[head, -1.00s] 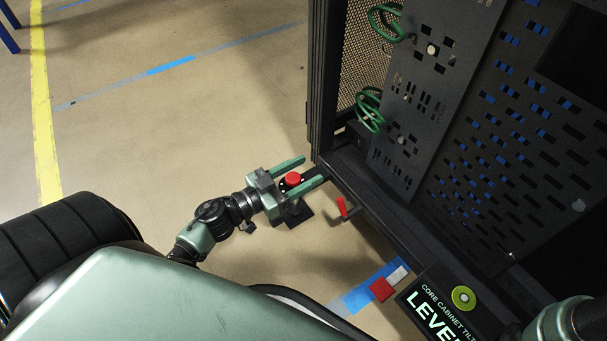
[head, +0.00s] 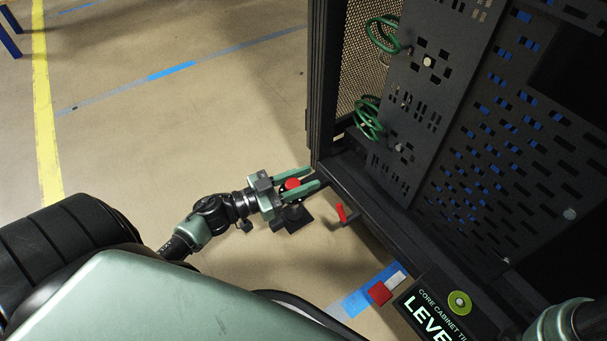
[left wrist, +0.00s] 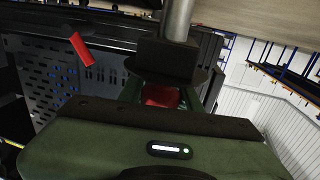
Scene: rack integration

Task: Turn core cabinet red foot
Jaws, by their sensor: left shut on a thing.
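The core cabinet's red foot (head: 292,184) is a round red knob at the cabinet's lower front corner. My left gripper (head: 297,183) has its two green fingers closed on either side of the red foot, near the floor. In the left wrist view the red foot (left wrist: 160,95) shows between the fingers, partly hidden by the gripper body. A dark disc and a metal post show just beyond it there. My right gripper is out of view; only part of my right arm shows at the lower right.
The black cabinet (head: 350,185) stands on the right with perforated panels and green cables. A red lever (head: 341,213) sticks out from its base. A level display (head: 425,305) reads "CORE CABINET TILT". A red block (head: 380,293) lies by blue tape. Open floor is to the left.

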